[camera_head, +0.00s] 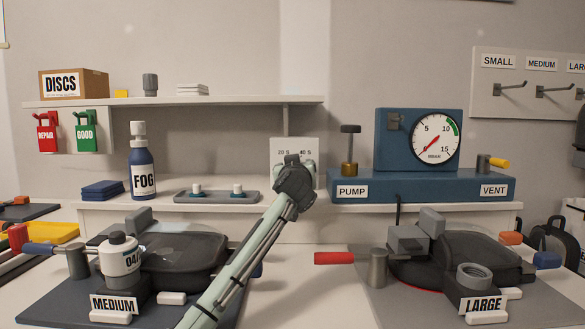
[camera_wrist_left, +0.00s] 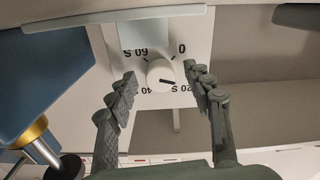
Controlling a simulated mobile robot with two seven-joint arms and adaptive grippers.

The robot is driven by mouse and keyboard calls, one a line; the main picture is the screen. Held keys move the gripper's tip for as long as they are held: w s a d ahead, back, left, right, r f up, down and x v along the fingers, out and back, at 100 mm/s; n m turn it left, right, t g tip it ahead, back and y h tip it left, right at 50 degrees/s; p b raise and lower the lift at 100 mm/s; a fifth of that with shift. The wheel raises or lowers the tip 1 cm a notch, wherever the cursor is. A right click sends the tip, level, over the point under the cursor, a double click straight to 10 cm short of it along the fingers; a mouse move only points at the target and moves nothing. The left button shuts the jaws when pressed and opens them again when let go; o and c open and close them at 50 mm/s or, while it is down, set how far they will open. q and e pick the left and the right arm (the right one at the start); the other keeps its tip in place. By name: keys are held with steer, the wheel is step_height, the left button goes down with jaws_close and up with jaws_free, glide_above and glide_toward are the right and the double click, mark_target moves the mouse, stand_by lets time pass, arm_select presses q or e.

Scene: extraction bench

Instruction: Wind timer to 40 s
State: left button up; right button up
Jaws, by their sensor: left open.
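The timer is a white panel (camera_head: 281,148) with a dial, standing on the shelf behind the bench. In the left wrist view its white knob (camera_wrist_left: 158,70) is seen upside down, with labels 0, 20 S, 40 and 60 S around it. The knob's black mark points towards the 20 S label. My left gripper (camera_head: 293,168) is in front of the timer and hides most of its dial in the head view. In the left wrist view the left gripper (camera_wrist_left: 161,76) is open, with one finger on each side of the knob; contact is not visible. My right gripper is not in view.
The blue pump unit (camera_head: 420,187) with a gauge stands right of the timer; its brass-and-black knob (camera_head: 349,150) is nearby. A grey tray (camera_head: 216,197) and the FOG bottle (camera_head: 142,165) are to the left. Portafilter-like MEDIUM and LARGE stations occupy the front bench.

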arm_select(q)
steer(key=c, duration=1.1)
steer(key=shift+r, duration=0.1)
steer(key=shift+c, duration=0.2)
stand_by(0.5)
steer(key=o, duration=1.1)
steer(key=shift+o, duration=0.2)
steer(key=s, duration=1.2)
